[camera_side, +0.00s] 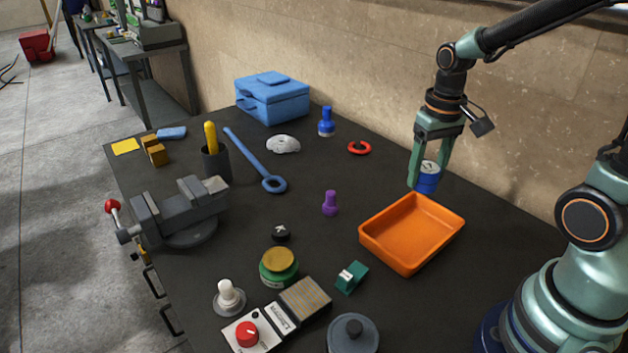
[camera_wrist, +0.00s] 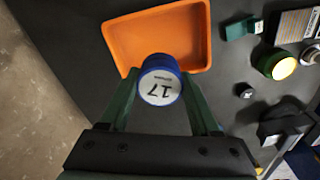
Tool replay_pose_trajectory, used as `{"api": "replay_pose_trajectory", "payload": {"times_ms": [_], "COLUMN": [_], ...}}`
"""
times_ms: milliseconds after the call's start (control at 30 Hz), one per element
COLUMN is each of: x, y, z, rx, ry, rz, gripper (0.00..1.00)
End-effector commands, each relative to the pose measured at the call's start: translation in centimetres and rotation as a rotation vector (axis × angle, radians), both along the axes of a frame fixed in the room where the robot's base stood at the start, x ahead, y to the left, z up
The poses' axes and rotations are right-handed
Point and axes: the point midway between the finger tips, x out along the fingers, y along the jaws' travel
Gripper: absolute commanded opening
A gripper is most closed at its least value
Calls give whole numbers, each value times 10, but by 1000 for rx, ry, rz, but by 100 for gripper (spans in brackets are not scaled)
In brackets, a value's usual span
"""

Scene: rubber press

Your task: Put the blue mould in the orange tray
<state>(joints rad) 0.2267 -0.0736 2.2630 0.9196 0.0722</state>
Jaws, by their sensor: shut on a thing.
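The blue mould (camera_side: 428,180) is a short blue cylinder with a white top. My gripper (camera_side: 427,180) is shut on it and holds it up in the air, behind the far right edge of the orange tray in the side view. The orange tray (camera_side: 412,232) is empty as far as I see and lies on the dark table. In the wrist view the tray (camera_wrist: 150,32) lies beyond the mould, which overlaps its near edge.
A green block (camera_side: 351,277) stands left of the tray's front corner, and a purple piece (camera_side: 330,203) left of the tray. A red ring (camera_side: 359,148) lies behind it. A vise (camera_side: 182,212) and a blue toolbox (camera_side: 272,98) stand farther off. The wall runs along the back.

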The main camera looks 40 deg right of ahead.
Motion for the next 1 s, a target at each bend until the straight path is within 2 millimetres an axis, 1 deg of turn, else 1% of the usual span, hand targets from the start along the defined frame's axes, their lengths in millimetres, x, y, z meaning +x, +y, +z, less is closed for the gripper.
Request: {"api": "replay_pose_trajectory", "payload": {"times_ms": [33, 200, 300, 400, 667, 900, 1000], "x": [-1, -2, -1, 0, 0, 0, 1], "y": [0, 1, 0, 0, 0, 0, 0], "z": [-14, -56, -76, -91, -109, -135, -139], "rx": [1, 2, 2, 2, 1, 1, 0], "ry": [8, 9, 7, 5, 2, 2, -1], "rz": [0, -1, -1, -1, -1, -1, -1], "gripper": [0, 0, 0, 0, 0, 0, 0]}}
